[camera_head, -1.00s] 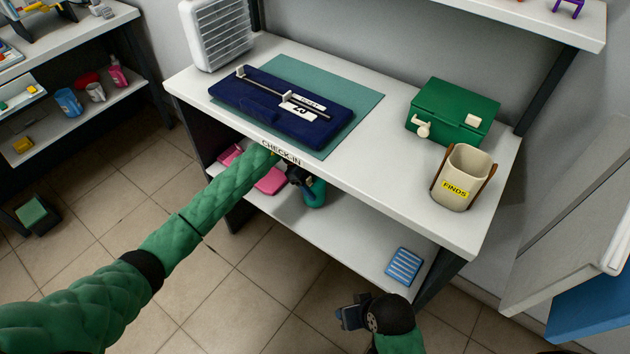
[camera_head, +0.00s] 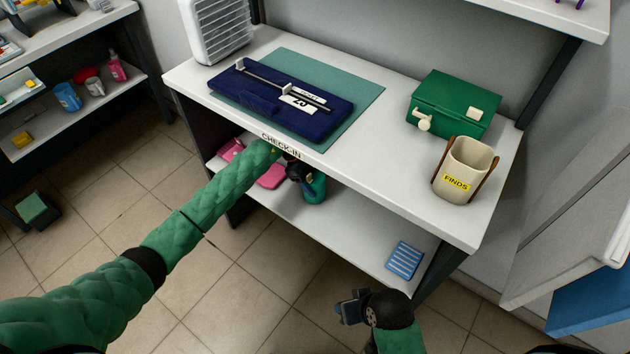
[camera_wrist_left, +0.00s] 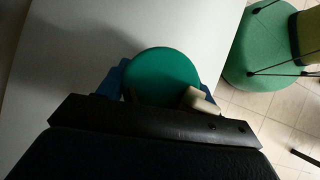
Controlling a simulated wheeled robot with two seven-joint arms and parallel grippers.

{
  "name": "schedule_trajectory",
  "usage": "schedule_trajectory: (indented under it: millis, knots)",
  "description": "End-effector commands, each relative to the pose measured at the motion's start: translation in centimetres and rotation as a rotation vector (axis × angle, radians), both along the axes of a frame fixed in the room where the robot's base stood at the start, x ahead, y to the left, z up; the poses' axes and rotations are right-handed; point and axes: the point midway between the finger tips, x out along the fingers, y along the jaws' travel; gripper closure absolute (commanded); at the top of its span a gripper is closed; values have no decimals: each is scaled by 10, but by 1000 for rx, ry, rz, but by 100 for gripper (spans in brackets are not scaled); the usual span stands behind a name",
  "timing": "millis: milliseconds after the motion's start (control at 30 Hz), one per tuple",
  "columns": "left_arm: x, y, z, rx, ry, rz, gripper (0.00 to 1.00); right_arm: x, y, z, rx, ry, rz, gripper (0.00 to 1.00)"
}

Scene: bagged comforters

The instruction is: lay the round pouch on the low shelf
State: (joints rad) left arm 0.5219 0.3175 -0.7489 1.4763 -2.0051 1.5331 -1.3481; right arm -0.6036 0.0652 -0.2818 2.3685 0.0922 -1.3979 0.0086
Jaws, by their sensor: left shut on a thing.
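The round pouch (camera_head: 315,190) is green and partly hidden by my left gripper in the head view. In the left wrist view the pouch (camera_wrist_left: 160,75) shows as a green disc between the blue fingers, with a pale tab at its lower right. My left gripper (camera_head: 300,172) is shut on it, under the table's front edge and over the low shelf (camera_head: 345,232). Whether the pouch touches the shelf I cannot tell. My right gripper (camera_head: 350,307) is in front of the shelf near the bottom of the view, and its jaw opening is unclear.
Pink items (camera_head: 270,176) lie on the low shelf left of the pouch, and a blue striped item (camera_head: 404,260) lies at its right end. Bare shelf shows between.

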Motion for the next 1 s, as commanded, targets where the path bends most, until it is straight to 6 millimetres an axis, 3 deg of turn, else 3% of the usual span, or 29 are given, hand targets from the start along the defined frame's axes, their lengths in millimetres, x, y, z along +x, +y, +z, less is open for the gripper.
schedule_trajectory:
  millis: [667,700,800,833,1000]
  knots:
    - [0,0,-7,0,0,0,60,0,0,-9,0,0,0,58]
    - [0,0,-7,0,0,0,33,0,0,-9,0,0,0,58]
    - [0,0,-7,0,0,0,14,0,0,-8,0,0,0,58]
    - [0,0,-7,0,0,0,10,0,0,-8,0,0,0,58]
    - [0,0,-7,0,0,0,10,0,0,-8,0,0,0,58]
